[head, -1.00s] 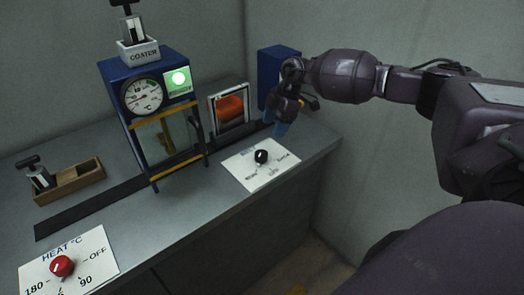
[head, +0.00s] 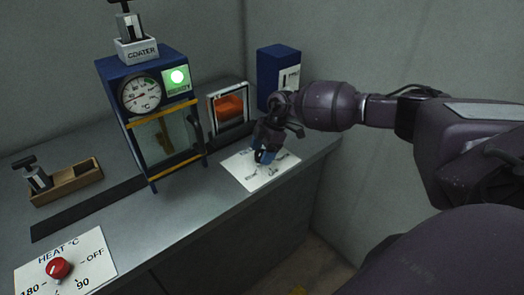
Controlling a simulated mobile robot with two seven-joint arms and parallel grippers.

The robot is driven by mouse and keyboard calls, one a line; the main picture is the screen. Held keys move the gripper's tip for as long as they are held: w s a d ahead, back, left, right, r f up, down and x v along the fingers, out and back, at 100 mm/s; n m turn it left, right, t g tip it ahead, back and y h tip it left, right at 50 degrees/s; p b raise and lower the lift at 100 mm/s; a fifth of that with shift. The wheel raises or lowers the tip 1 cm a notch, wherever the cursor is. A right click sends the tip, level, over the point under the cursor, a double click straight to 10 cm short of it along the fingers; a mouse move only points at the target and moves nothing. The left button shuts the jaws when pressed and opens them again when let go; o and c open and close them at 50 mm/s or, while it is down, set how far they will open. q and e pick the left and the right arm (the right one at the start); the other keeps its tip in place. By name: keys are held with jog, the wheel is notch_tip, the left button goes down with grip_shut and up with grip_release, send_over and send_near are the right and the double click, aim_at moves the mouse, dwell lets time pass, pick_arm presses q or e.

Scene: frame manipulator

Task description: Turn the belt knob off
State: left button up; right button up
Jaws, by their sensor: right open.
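The black belt knob (head: 260,156) sits on a white label plate (head: 245,176) on the grey counter, right of the blue machine. My right gripper (head: 264,153) is over the plate, with its blue-tipped fingers down at the knob. The fingers hide much of the knob, so its pointer direction and any contact cannot be told. The right gripper is open. My left gripper is not in view.
The blue coater machine (head: 152,64) with a gauge and lit green lamp stands left. A framed orange panel (head: 230,107) and a blue box (head: 279,76) stand behind. A red heat knob (head: 58,268) and wooden tray (head: 67,183) are at left.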

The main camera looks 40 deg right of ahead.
jog(key=shift+c, duration=0.3)
jog(key=c, duration=0.7)
jog(key=shift+c, duration=0.9)
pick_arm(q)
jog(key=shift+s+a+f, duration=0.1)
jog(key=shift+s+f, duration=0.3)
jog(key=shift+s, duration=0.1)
